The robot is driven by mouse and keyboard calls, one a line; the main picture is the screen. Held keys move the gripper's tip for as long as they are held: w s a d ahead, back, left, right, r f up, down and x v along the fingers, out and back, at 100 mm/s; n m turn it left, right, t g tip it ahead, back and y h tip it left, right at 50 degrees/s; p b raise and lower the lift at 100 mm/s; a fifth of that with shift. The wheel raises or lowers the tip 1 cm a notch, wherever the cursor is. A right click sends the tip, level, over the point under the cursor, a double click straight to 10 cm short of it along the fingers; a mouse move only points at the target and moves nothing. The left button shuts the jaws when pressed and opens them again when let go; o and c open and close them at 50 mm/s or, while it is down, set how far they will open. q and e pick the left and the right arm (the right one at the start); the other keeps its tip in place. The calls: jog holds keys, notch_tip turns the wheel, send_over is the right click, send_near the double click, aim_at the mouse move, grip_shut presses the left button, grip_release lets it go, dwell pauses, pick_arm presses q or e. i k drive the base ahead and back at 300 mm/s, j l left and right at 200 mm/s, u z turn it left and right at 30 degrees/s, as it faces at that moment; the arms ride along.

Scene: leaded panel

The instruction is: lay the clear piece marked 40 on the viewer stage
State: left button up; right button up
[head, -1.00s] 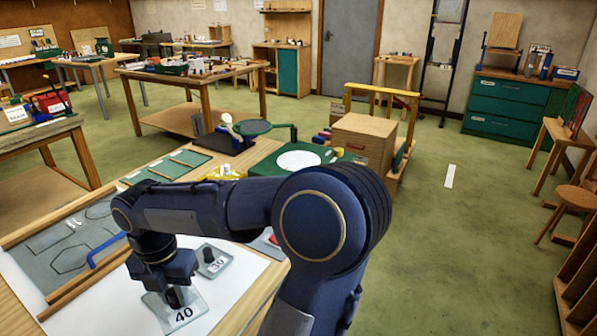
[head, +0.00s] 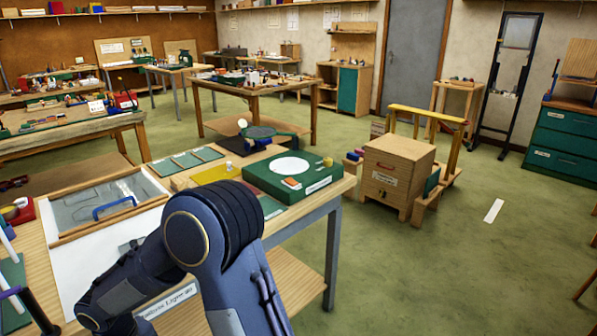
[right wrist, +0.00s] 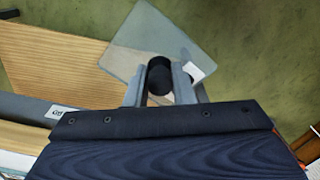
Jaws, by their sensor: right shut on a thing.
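My right gripper (right wrist: 159,92) is shut on the black knob of a clear square piece (right wrist: 145,32) in the right wrist view. The piece hangs over the table's edge, with green floor beyond it. Its number cannot be read here. In the head view my right arm hides this gripper and the piece. A green box with a round white disc (head: 291,167) on top, which looks like the viewer stage, stands at the table's far right corner. Its disc is bare. My left gripper is not in view.
An orange-and-white block (head: 291,183) and a small yellow knob (head: 328,161) sit on the green box beside the disc. A framed grey board with a blue handle (head: 114,207) lies at left. A wooden cabinet (head: 397,172) stands on the floor to the right.

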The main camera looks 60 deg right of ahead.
aim_at(289, 165)
jog(key=l+u, duration=0.1)
jog(key=l, duration=0.35)
jog(key=k+l+u, duration=0.1)
jog(key=l, duration=0.3)
jog(key=k+l, duration=0.15)
jog(key=l, duration=0.25)
jog(key=l+u, duration=0.15)
jog(key=l, duration=0.3)
jog(key=k+l+u, duration=0.1)
jog(key=l, duration=0.3)
jog(key=k+l+u, duration=0.1)
jog(key=l, duration=0.3)
jog(key=k, duration=0.1)
